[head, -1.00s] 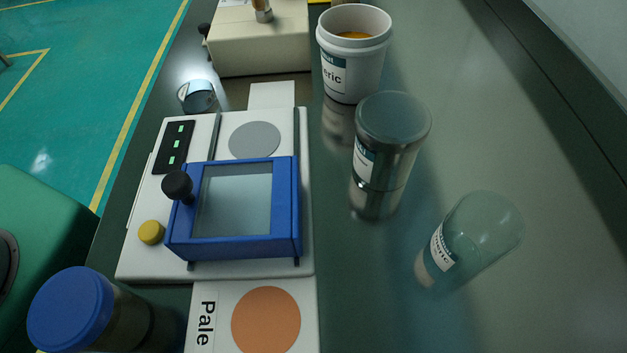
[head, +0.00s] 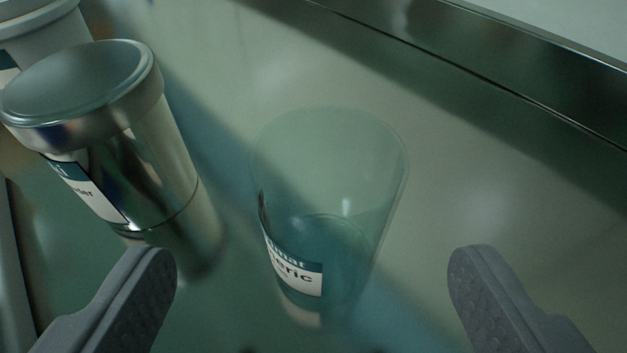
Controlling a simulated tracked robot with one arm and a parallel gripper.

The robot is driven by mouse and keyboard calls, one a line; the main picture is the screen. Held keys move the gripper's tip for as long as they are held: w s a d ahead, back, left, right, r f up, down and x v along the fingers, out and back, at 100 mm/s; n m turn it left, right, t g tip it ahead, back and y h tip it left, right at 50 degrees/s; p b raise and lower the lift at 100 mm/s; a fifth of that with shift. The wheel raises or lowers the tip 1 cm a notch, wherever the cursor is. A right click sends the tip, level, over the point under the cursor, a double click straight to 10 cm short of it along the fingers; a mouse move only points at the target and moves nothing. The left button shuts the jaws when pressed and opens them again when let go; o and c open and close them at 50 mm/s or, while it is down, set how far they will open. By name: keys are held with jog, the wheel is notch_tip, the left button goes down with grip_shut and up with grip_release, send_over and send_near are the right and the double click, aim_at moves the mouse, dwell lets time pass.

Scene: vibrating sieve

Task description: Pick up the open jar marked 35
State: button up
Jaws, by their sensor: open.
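A clear, open-topped jar (head: 330,170) stands in the middle of the head view. It is see-through and looks empty. A label (head: 293,272) on its lower left side has part of a word ending in "eric"; no 35 is readable. My gripper (head: 313,265) is open, with one finger at the lower left and one at the lower right. The jar lies between the fingers in the picture, a little beyond their tips, with clear gaps on both sides. I cannot tell whether the fingers are level with it.
A lidded metal jar (head: 150,165) stands close on the left, just beyond the left finger. A white tub (head: 45,35) stands behind it at the upper left. The bench (head: 520,210) is bare to the right, up to a raised dark edge (head: 500,60).

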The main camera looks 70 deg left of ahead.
aim_at(320, 150)
jog(key=shift+w+r+b+x, duration=0.2)
jog(key=shift+b+x, duration=0.2)
jog(key=shift+x, duration=1.5)
jog(key=shift+w+r+b+x, duration=0.15)
jog(key=shift+b+x, duration=0.25)
jog(key=shift+x, duration=1.5)
jog(key=shift+s+a, duration=0.1)
jog(key=c, duration=1.1)
jog(key=shift+o, duration=0.2)
jog(key=shift+r, duration=0.15)
